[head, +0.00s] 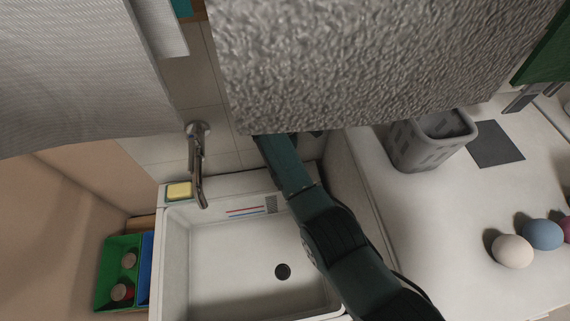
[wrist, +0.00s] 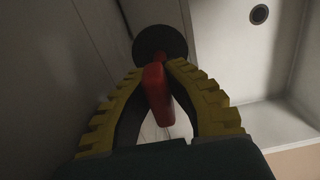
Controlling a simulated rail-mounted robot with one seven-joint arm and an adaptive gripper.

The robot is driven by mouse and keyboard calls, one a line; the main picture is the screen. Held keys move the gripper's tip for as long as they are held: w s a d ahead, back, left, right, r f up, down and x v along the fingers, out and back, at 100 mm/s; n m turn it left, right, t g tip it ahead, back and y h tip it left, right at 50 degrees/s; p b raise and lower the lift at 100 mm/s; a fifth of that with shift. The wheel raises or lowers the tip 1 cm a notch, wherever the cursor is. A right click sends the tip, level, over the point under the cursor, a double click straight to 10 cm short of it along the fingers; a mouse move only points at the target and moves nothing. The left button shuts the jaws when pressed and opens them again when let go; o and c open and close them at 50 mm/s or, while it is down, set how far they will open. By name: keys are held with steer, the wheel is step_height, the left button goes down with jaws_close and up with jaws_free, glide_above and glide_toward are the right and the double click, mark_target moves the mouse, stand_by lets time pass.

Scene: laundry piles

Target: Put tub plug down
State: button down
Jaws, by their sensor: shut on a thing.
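The tub plug shows in the wrist view as a black disc with a red grip (wrist: 157,92). My gripper (wrist: 158,68), with yellow ridged fingers, is shut on the red grip; the disc sits just beyond the fingertips. In the head view my arm reaches across the right side of the white tub (head: 168,250), and its far end goes out of sight under a rough grey surface, so gripper and plug are hidden there. The dark round drain (head: 283,271) lies in the tub floor. It also shows in the wrist view (wrist: 259,14), right of the plug and apart from it.
A tap (head: 197,160) and a yellow sponge (head: 179,191) are at the tub's back edge. The rough grey surface (head: 370,65) overhangs the back. A grey basket (head: 412,148) and several balls (head: 512,251) stand on the right counter. A green bin (head: 121,270) is at left.

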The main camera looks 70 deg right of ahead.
step_height(320, 180, down, 6)
steer(key=shift+r+b, duration=0.15)
steer(key=shift+b, duration=0.15)
steer(key=c, duration=1.2)
jaws_free()
steer(key=shift+c, duration=0.2)
step_height(320, 180, up, 12)
steer(key=shift+w+p, duration=0.1)
steer(key=shift+p, duration=0.45)
